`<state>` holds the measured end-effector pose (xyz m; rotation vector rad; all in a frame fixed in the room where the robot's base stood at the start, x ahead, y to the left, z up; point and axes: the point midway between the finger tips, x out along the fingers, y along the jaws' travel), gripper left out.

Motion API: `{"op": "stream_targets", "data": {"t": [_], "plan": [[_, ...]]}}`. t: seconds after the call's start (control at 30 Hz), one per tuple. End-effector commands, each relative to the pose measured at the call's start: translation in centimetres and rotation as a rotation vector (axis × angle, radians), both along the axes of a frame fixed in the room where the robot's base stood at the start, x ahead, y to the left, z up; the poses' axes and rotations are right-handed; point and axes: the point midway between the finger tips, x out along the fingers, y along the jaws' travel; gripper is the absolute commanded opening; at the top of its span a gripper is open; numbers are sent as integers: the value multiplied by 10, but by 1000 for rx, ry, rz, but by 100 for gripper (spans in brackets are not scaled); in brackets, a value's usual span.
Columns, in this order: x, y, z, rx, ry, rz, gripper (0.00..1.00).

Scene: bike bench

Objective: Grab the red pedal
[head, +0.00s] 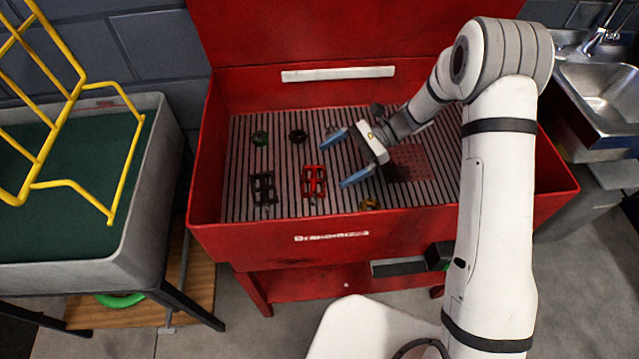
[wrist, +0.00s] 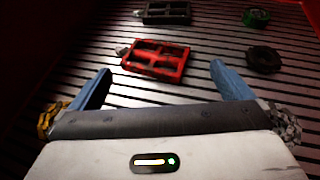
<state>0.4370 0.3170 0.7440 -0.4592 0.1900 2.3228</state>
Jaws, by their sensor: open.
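The red pedal (head: 314,181) lies flat on the slatted floor of the red parts-washer basin, left of my gripper in the head view. My gripper (head: 333,162) has its blue fingers spread wide, with nothing between them. In the wrist view the red pedal (wrist: 156,60) lies ahead of the open fingers, roughly centred between them and apart from both. My gripper (wrist: 160,80) shows at the bottom of that view. A black pedal (head: 263,187) lies left of the red one.
A green ring part (head: 260,138) and a dark ring part (head: 298,135) lie farther back in the basin. A brass-coloured part (head: 369,204) is near the front wall. The red basin (head: 450,219) has raised walls all round. A sink (head: 600,95) stands at right.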

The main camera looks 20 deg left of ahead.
Motion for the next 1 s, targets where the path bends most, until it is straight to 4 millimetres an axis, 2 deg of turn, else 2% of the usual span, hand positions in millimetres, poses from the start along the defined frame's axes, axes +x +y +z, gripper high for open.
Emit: {"op": "stream_targets", "data": {"t": [0.43, 0.7, 1.0], "plan": [[-39, 33, -22, -2, 0, 4, 100], [-41, 36, -24, -1, -2, 2, 100], [-41, 36, -24, -1, -2, 3, 75]]}}
